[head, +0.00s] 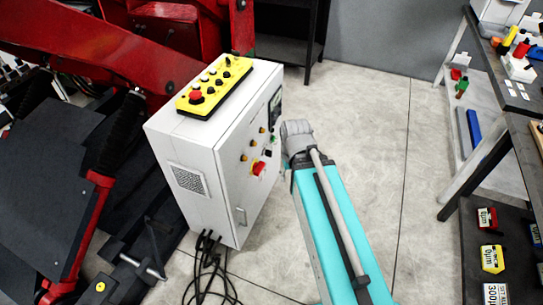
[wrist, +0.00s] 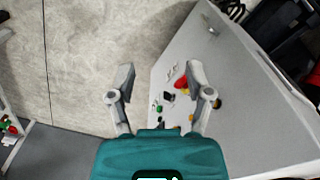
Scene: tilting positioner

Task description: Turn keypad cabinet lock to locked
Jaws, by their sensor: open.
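A white cabinet (head: 200,150) stands left of my arm, and its panel side faces right. I cannot tell which of these is the keypad lock. In the wrist view the panel (wrist: 235,85) slants at the right, with the red knob (wrist: 181,83), the black part (wrist: 168,97) and a green button (wrist: 158,108). My gripper (wrist: 161,76) is open and empty, its right finger overlapping the panel in the picture. Contact cannot be told.
A yellow control box (head: 215,85) with a red button lies on top of the cabinet. A door handle (head: 240,216) sticks out low on the panel. Black cables (head: 208,270) lie on the floor. Red machinery stands at left, a workbench (head: 505,90) at right, with clear floor between.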

